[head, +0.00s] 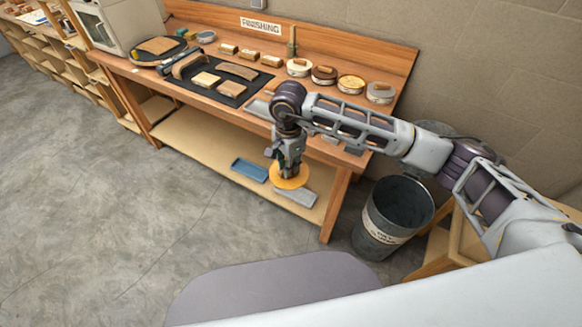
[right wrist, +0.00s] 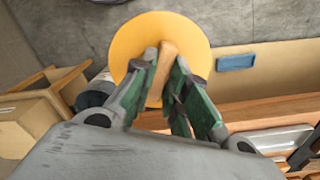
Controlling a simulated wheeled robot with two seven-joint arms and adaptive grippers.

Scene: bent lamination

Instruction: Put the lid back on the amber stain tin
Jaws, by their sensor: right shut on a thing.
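My right gripper (head: 288,165) is shut on the wooden knob of a round amber lid (head: 289,178). The lid hangs roughly level in front of the workbench, with the bench's lower shelf behind it. In the right wrist view the two fingers (right wrist: 164,75) pinch the knob, and the amber disc (right wrist: 200,40) spreads beyond them. The amber stain tin (head: 351,85) stands at the back right of the bench top, its round top showing amber with no knob on it. My left gripper is not in view.
A cream-topped tin (head: 299,67) and a brown-topped tin (head: 324,75) stand left of the amber tin, a grey-topped tin (head: 380,92) right of it. A black mat (head: 232,88) holds wooden pieces. A dark bin (head: 398,208) stands by the bench's right end.

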